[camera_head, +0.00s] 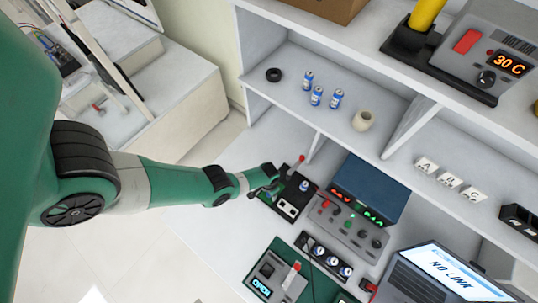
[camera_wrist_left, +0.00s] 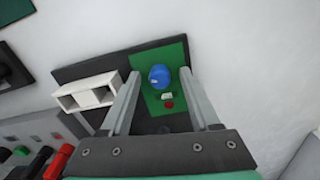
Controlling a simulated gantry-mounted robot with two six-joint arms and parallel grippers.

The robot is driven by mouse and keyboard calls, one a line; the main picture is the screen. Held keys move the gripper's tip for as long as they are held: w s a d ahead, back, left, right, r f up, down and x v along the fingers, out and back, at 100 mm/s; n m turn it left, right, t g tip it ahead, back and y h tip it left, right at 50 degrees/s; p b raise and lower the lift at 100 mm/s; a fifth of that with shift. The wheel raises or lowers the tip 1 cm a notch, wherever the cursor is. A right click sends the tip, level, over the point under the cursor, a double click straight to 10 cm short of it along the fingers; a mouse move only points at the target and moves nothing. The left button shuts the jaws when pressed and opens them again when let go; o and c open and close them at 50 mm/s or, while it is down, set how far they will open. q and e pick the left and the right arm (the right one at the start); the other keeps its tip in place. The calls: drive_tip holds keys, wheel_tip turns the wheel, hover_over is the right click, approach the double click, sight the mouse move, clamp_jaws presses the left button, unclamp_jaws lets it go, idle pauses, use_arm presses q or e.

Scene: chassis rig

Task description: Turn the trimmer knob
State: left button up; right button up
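A blue round knob (camera_wrist_left: 158,76), which looks like the trimmer knob, stands on a small green board (camera_wrist_left: 176,55) on a dark base (camera_wrist_left: 72,72). A small red part (camera_wrist_left: 168,105) and a white part sit just below it in the left wrist view. My left gripper (camera_wrist_left: 160,73) is open, its fingers on either side of the knob in that view. I see gaps on both sides; whether the fingertips are at knob height I cannot tell. In the head view my left gripper (camera_head: 268,178) is beside the dark unit (camera_head: 288,208). My right gripper is not in view.
A white slotted block (camera_wrist_left: 88,92) shares the base. A red-tipped lever (camera_head: 298,162) rises close to the gripper. The shelf (camera_head: 300,118) overhangs behind.

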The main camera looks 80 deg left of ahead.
use_arm(q)
drive_tip(key=shift+r, duration=0.1)
wheel_tip(320, 180, up, 12)
drive_tip(key=p, duration=1.1)
drive_tip(key=shift+f, duration=0.25)
